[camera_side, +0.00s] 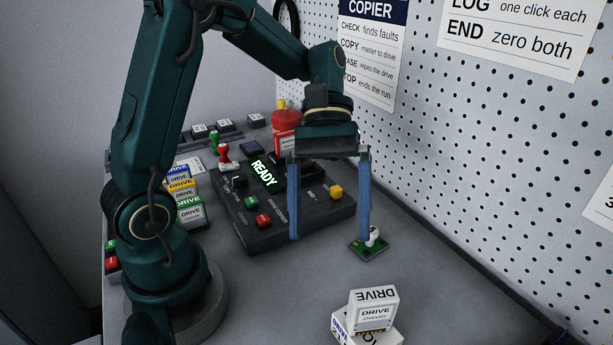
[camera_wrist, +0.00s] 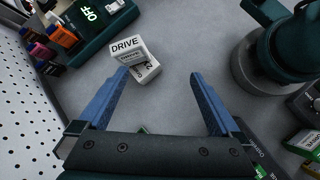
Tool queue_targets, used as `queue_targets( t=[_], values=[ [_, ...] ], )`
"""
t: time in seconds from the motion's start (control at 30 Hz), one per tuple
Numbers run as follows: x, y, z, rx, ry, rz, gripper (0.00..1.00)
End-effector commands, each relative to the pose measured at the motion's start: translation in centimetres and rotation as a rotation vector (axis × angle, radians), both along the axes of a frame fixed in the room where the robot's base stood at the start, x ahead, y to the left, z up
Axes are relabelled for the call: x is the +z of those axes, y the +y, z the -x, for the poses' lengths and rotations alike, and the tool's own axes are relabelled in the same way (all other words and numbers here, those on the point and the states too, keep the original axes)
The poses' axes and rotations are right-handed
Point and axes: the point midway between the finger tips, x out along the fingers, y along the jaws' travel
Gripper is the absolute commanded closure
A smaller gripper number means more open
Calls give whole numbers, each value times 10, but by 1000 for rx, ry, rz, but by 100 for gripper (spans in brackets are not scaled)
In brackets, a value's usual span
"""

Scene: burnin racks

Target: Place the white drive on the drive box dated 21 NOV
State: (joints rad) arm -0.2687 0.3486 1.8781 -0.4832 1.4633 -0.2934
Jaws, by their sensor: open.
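The white drive (camera_side: 374,309), marked DRIVE, rests on a white drive box (camera_side: 350,331) near the bottom of the side view. In the wrist view the drive (camera_wrist: 127,47) lies on the box (camera_wrist: 148,72) at upper left of centre. The box's date is mostly covered and too small to read for sure. My gripper (camera_side: 330,237) is open and empty, with its blue fingers pointing down above the table behind the drive. In the wrist view my gripper (camera_wrist: 160,78) has its fingers wide apart, clear of the drive.
A dark copier (camera_side: 295,205) with a green READY display and coloured buttons stands behind my gripper. A green board (camera_side: 368,247) lies beside the right finger. Several coloured drives (camera_side: 182,190) stand at left. A pegboard wall (camera_side: 510,180) bounds the right.

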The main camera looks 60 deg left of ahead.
Motion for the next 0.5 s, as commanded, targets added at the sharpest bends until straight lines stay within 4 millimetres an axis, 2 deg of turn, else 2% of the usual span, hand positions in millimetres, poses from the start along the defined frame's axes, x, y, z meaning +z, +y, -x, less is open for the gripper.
queue_targets(
  t=[0.2,0.5],
  values=[
    [10,8,25,-178,-297,-198,1],
    [18,26,47,-423,-702,-450,1]
  ],
)
